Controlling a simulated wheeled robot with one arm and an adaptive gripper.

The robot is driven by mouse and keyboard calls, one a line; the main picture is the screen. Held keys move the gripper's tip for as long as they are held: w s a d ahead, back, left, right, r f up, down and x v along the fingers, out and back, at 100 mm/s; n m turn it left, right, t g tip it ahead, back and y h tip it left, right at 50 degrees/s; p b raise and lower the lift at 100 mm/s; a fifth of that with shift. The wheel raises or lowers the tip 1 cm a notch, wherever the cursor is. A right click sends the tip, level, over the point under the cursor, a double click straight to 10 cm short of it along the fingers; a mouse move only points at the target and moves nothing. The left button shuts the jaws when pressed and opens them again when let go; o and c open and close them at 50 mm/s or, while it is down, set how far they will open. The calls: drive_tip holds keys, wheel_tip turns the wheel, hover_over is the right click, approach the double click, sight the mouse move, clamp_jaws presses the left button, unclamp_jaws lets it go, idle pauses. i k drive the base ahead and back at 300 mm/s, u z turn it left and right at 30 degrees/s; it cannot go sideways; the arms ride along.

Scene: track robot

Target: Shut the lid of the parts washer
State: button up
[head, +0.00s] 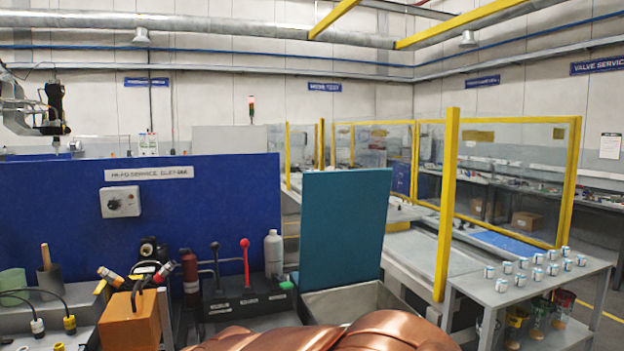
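The teal lid (345,225) stands raised, close to upright, at the back of what looks like the parts washer. Below it the grey open basin (358,299) of the washer shows in part. The lid is apart from the basin's front, and the basin is open at the top. Copper-coloured parts of my own body cover the bottom middle of the view and hide the basin's near side. My gripper cannot be seen in the head view.
Left of the washer stand a black lever box (245,297) with a red-knobbed lever, a grey bottle (273,255) and an orange block (130,320). A blue panel (200,215) rises behind. At right are a grey table (530,290) with several small jars and a yellow post (446,205).

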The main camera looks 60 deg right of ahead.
sight(344, 213)
drive_tip(key=i, duration=0.5)
drive_tip(key=z, duration=1.55)
drive_tip(key=i, duration=0.35)
drive_tip(key=u, duration=0.1)
